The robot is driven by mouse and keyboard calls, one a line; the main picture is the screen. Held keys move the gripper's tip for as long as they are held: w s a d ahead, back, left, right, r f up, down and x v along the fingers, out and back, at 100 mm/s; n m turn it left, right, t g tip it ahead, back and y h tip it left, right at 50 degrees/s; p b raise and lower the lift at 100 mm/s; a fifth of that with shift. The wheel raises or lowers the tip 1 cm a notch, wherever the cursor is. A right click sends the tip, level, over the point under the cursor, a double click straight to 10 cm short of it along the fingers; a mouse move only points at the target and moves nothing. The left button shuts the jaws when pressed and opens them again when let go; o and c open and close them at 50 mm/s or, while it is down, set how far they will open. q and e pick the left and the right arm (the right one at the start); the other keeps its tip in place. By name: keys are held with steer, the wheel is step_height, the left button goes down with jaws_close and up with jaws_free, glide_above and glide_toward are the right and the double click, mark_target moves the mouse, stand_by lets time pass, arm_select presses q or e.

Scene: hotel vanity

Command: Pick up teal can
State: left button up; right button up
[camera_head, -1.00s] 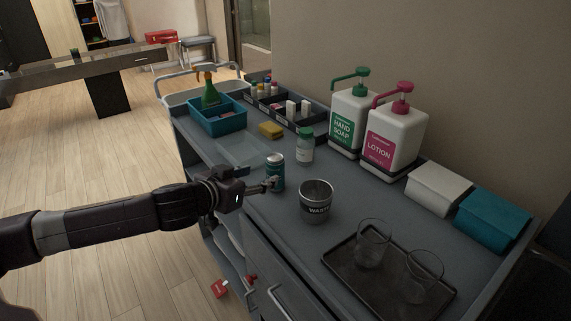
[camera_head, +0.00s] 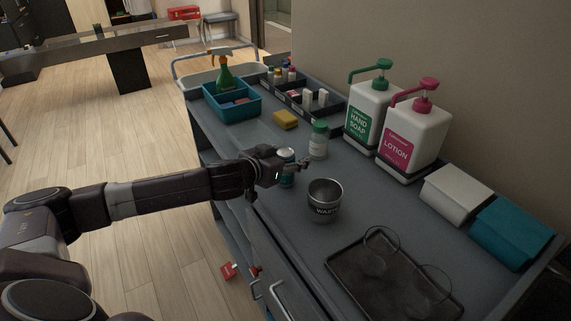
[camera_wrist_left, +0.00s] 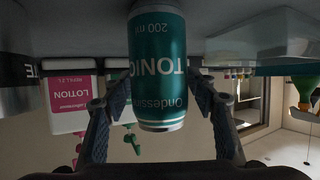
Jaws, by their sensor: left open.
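The teal can (camera_head: 287,179), with a silver rim, stands upright on the grey cart top, partly hidden by my left gripper in the head view. In the left wrist view, which is upside down, the can (camera_wrist_left: 158,55) reads "TONIC". My left gripper (camera_head: 298,166) is open at the can. In the wrist view its two fingers (camera_wrist_left: 158,88) lie one on either side of the can, with no clear grip on it. My right gripper is not in view.
A metal waste cup (camera_head: 323,205) stands close in front of the can, and a white bottle with green cap (camera_head: 318,141) close behind. Soap (camera_head: 368,115) and lotion (camera_head: 412,138) pumps stand at the wall. A black tray (camera_head: 350,291) holds clear glasses.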

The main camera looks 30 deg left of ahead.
arm_select(q)
steer(key=shift+x, duration=1.05)
steer(key=shift+c, duration=0.4)
jaws_close()
steer(key=shift+r, duration=0.1)
